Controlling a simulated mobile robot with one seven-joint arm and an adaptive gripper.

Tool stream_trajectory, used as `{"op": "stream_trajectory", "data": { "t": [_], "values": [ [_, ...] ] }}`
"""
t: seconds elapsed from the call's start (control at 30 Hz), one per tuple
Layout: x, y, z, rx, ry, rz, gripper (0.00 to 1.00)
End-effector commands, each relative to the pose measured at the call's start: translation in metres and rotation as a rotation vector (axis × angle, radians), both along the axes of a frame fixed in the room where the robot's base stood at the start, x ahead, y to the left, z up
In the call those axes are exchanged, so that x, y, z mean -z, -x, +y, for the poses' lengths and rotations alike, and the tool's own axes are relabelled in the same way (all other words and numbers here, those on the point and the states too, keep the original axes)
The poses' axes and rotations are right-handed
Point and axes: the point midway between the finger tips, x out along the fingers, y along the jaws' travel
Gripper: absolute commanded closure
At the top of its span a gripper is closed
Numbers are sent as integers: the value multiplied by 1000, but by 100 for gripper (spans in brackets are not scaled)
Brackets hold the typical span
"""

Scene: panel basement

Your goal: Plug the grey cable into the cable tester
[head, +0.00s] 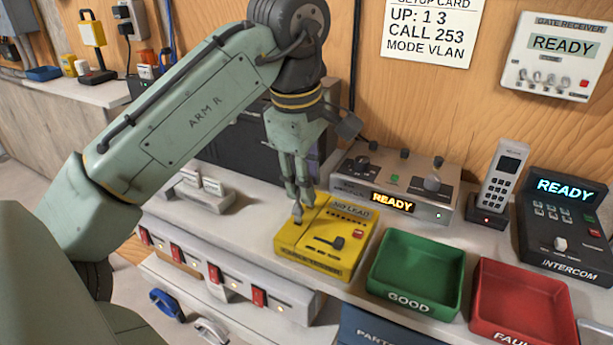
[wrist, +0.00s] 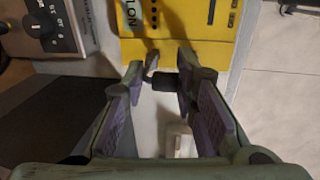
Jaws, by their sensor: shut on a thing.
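The yellow cable tester (head: 318,262) sits on the bench, and its display reads NO LEAD. It also shows at the top of the wrist view (wrist: 205,50). My gripper (head: 298,192) points down at the tester's left end. In the wrist view my gripper (wrist: 168,78) is shut on a small dark plug (wrist: 164,83), which I take for the grey cable's end. The plug's tip is at the tester's near edge in that view. I cannot tell whether it is in a socket. The rest of the cable is not clear.
A green GOOD tray (head: 414,273) and a red FAULTY tray (head: 520,300) stand right of the tester. A grey console reading READY (head: 390,185) stands behind, with a handset (head: 500,180) and an intercom (head: 562,225) at right. Red switches (head: 219,272) line the bench front.

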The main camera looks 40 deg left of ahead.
Motion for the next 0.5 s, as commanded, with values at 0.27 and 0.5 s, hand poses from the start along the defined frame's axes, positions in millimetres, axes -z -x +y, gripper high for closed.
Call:
{"op": "stream_trajectory", "data": {
  "t": [0.27,0.5],
  "values": [
    [1,0,0,0,0,0,100],
    [4,0,0,1,0,0,100]
  ]
}}
